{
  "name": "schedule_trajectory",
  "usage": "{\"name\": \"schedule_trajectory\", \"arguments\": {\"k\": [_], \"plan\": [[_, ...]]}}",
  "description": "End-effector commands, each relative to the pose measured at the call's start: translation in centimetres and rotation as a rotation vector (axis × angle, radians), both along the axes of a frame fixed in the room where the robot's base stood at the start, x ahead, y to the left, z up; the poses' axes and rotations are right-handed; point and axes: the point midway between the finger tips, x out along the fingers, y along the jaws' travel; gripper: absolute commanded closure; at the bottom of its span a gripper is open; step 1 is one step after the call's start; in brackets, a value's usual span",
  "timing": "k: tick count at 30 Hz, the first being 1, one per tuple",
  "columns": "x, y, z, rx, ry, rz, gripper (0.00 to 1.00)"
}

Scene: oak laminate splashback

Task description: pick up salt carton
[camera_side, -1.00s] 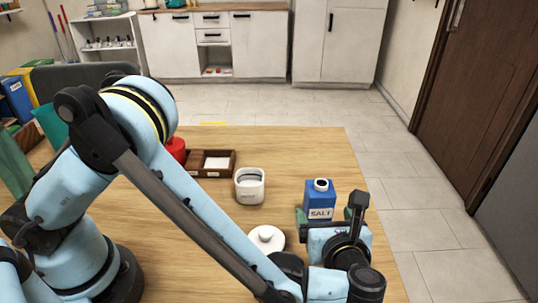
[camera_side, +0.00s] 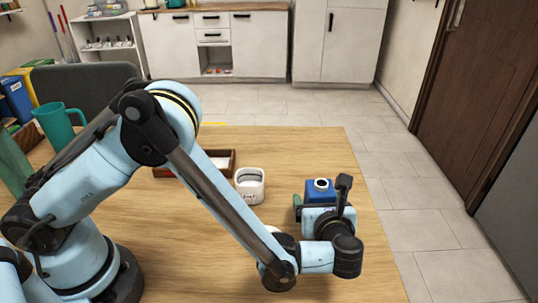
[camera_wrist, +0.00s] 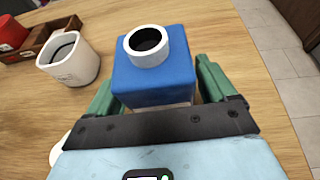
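The salt carton (camera_side: 319,189) is blue with a white round spout and a dark opening. It stands upright on the wooden table, and my gripper (camera_side: 321,208) hides its front and label in the side view. In the wrist view the carton (camera_wrist: 153,78) lies between the two green fingers of my gripper (camera_wrist: 156,88), one on each side. The fingers look spread around the carton; whether either touches it is hard to tell.
A white open canister (camera_side: 250,186) stands left of the carton. Behind it is a brown wooden tray (camera_side: 222,166). A teal mug (camera_side: 58,128) stands far left. The table's right edge is close to the carton.

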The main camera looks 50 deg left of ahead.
Motion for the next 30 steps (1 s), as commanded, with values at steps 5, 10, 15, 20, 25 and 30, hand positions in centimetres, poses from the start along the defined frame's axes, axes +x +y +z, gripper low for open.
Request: {"name": "schedule_trajectory", "arguments": {"k": [5, 10, 15, 20, 25, 30], "plan": [[0.0, 0.0, 0.0, 0.0, 0.0, 0.0, 0.44], [0.0, 0.0, 0.0, 0.0, 0.0, 0.0, 0.7], [0.0, 0.0, 0.1, 0.001, -0.001, 0.0, 0.82], [0.0, 0.0, 0.1, 0.001, -0.001, 0.0, 0.82], [0.0, 0.0, 0.7, 0.001, -0.001, 0.0, 0.82], [0.0, 0.0, 2.5, 0.001, -0.001, 0.0, 0.82]]}}
